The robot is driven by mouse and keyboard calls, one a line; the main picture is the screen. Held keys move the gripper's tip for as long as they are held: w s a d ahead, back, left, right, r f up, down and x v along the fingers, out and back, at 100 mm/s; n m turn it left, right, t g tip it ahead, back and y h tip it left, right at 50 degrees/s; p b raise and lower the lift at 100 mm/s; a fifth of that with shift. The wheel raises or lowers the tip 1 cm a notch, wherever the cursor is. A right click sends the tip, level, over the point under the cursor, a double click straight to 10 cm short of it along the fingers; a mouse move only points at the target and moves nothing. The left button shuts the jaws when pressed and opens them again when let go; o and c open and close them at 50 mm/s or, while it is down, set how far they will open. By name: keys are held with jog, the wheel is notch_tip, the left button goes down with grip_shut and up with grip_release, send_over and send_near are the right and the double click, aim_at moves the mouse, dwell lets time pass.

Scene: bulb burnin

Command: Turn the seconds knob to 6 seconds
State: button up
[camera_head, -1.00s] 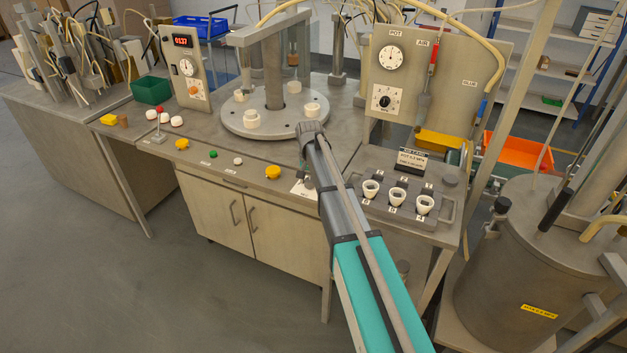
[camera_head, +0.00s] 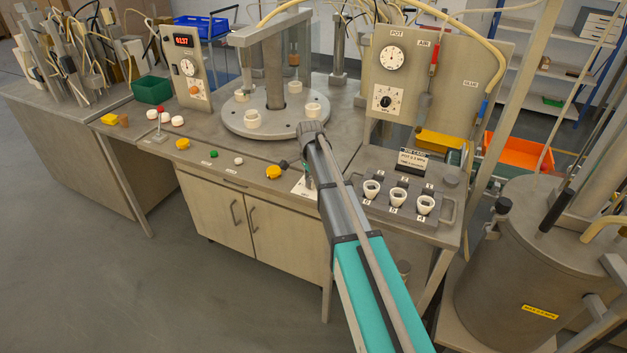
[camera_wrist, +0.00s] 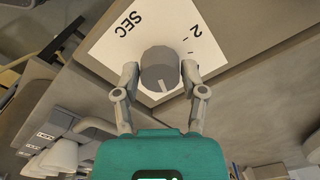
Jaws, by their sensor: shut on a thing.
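The seconds knob (camera_wrist: 158,70) is a grey round knob on a white dial plate marked SEC in the wrist view. A pale pointer line on it points toward the bottom of that view. A 2 and a few ticks show at the plate's upper right; no 6 is visible. My gripper (camera_wrist: 159,77) is shut on the knob, one finger at each side. In the head view, part of the white dial plate (camera_head: 303,188) shows at the bench's front, below my gripper (camera_head: 291,165). The knob is not clearly visible there.
Yellow buttons (camera_head: 273,172) and a green button line the bench front to the left. A round turntable (camera_head: 270,127) with white cups stands behind. A tray of white cups (camera_head: 397,195) lies right of my arm. The panel with gauges (camera_head: 435,75) stands behind it.

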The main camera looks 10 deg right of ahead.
jog(key=shift+d+m, duration=0.25)
jog(key=shift+m, duration=0.25)
jog(key=o, duration=1.1)
jog(key=shift+o, duration=0.2)
jog(key=shift+a, duration=0.1)
